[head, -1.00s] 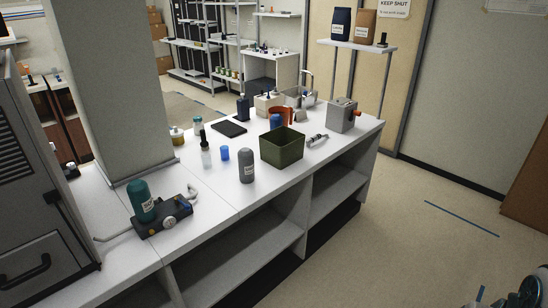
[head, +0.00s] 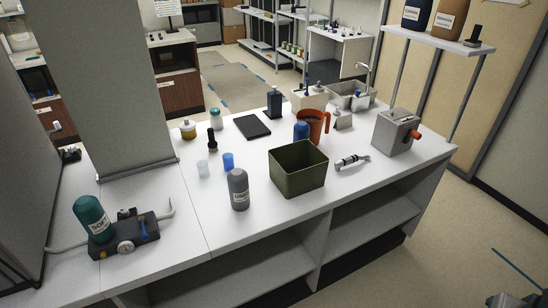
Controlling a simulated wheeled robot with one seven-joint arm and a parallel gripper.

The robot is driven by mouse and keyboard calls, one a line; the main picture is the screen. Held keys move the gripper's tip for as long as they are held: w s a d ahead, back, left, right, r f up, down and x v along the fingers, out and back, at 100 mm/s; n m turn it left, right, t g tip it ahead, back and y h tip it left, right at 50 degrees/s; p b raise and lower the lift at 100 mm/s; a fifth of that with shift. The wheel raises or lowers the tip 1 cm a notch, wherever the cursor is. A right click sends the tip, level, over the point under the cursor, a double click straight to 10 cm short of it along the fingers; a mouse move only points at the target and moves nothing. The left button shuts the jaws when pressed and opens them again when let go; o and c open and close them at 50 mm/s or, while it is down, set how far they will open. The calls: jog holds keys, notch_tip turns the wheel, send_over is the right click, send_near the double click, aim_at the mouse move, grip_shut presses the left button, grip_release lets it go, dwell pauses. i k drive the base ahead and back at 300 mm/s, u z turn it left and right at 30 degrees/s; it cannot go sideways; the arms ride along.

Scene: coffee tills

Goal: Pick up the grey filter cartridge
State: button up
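The grey filter cartridge (head: 238,190) stands upright on the white counter (head: 195,228) in the head view, near the front edge. It is a rounded grey cylinder with a pale label. It stands to the left of the dark green bin (head: 297,174), with a small gap between them. A teal cartridge (head: 90,216) sits on a dark filter head (head: 138,234) at the left end of the counter.
A blue cup (head: 228,161) and a clear cup (head: 203,168) stand behind the grey cartridge. An orange jug (head: 313,124), a blue container (head: 301,132) and a grey grinder-like box (head: 396,132) are further right. A pillar (head: 115,85) rises behind the counter's left part.

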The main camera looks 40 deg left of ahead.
aim_at(237, 178)
jog(key=u, duration=0.55)
jog(key=i, duration=1.05)
jog(key=u, duration=1.7)
jog(key=i, duration=0.55)
jog(key=u, duration=0.5)
